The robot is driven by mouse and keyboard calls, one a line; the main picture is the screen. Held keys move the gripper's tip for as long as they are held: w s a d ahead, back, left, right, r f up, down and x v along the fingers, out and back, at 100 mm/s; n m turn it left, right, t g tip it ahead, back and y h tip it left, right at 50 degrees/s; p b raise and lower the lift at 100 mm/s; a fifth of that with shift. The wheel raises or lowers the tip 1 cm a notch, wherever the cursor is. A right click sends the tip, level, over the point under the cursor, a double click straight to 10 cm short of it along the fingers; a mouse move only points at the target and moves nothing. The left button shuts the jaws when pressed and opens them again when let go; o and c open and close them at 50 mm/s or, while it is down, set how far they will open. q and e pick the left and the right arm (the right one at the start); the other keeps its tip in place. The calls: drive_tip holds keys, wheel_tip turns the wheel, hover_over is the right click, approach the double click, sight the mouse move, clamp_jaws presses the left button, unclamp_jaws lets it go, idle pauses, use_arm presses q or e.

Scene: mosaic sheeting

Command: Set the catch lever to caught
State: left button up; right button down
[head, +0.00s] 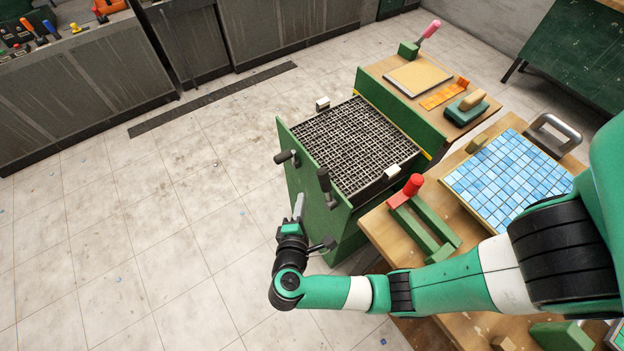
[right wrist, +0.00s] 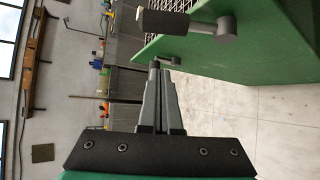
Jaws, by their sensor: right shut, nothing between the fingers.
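Two dark-handled levers are on the green side of the machine (head: 313,222); no label shows which one is the catch lever. The nearer lever (head: 325,184) points up in the head view, and its black grip (right wrist: 166,22) and grey pivot are close in the right wrist view. The farther lever (head: 285,157) sticks out to the left; it also shows in the right wrist view (right wrist: 172,60), just beyond my fingertips. My right gripper (head: 299,202) is shut and empty, left of the nearer lever and apart from it. My left gripper is out of view.
The machine top holds a dark grid (head: 355,148). To its right are wooden tables with a blue tile sheet (head: 508,178), a green frame with a red knob (head: 413,185) and a green-based block (head: 466,110). The floor (head: 160,240) to the left is clear.

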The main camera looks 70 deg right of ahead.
sight(327, 189)
drive_tip(key=b+x, duration=0.1)
drive_tip(key=x, duration=0.9)
drive_tip(key=s, duration=0.1)
drive_tip(key=s+r, duration=0.1)
drive_tip(key=s+a+p, duration=0.1)
drive_tip(key=shift+s+r, duration=0.15)
drive_tip(key=shift+r, duration=0.25)
